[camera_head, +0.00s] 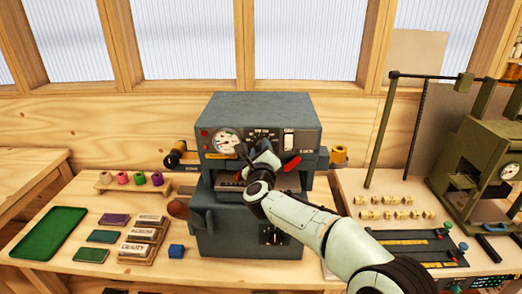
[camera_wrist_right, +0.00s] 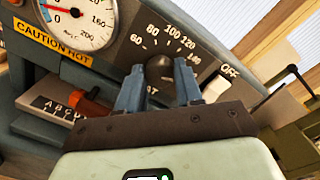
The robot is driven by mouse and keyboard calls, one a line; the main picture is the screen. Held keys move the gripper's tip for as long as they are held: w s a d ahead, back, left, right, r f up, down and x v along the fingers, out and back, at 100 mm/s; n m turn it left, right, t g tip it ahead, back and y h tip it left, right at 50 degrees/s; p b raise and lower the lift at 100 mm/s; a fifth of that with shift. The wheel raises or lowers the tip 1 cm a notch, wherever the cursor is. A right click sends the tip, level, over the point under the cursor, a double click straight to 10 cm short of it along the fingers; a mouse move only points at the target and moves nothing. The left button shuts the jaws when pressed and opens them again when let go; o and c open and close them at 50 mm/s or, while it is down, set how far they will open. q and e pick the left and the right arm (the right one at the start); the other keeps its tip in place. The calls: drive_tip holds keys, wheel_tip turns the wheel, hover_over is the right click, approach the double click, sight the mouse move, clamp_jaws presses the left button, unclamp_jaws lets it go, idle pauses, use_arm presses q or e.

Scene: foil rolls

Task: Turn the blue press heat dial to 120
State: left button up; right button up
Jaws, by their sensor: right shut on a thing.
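The blue-grey press (camera_head: 222,108) stands at the back middle of the bench. Its dark round heat dial (camera_wrist_right: 160,68) shows in the right wrist view, under a printed scale running from 60 to 140. My right gripper (camera_wrist_right: 160,80) has its two blue-grey fingers on either side of the dial and is shut on it. I cannot read the dial's pointer clearly. In the head view my right gripper (camera_head: 246,152) is at the press's front panel, and it and the arm hide the dial. My left gripper is not in view.
A round gauge (camera_wrist_right: 80,22) and a caution label (camera_wrist_right: 53,43) sit left of the dial. A switch marked OFF (camera_wrist_right: 216,87) is close on its right. A red-handled lever (camera_head: 292,163) sticks out nearby. A green tray (camera_head: 48,232) lies at left; an olive machine (camera_head: 485,150) stands at right.

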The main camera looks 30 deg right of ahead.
drive_tip(key=n+p, duration=0.1)
drive_tip(key=n, duration=0.4)
drive_tip(key=shift+a+r+n+p, duration=0.1)
drive_tip(key=shift+n+p, duration=0.25)
drive_tip(key=shift+n, duration=0.05)
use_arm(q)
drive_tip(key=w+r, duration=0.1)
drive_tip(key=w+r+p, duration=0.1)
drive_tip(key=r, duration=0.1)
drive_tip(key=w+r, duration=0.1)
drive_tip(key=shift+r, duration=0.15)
use_arm(e)
drive_tip(key=n, duration=0.4)
drive_tip(key=shift+n+g, duration=0.3)
use_arm(q)
drive_tip(key=shift+p, duration=0.3)
use_arm(e)
drive_tip(key=o, duration=1)
drive_tip(key=shift+o, duration=0.2)
drive_tip(key=shift+s+a+f, duration=0.2)
drive_tip(key=shift+s, duration=0.05)
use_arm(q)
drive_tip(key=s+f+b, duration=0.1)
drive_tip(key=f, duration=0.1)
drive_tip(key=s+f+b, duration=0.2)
use_arm(e)
drive_tip(key=v, duration=1.2)
drive_tip(key=shift+s+a, duration=0.2)
drive_tip(key=shift+s, duration=0.1)
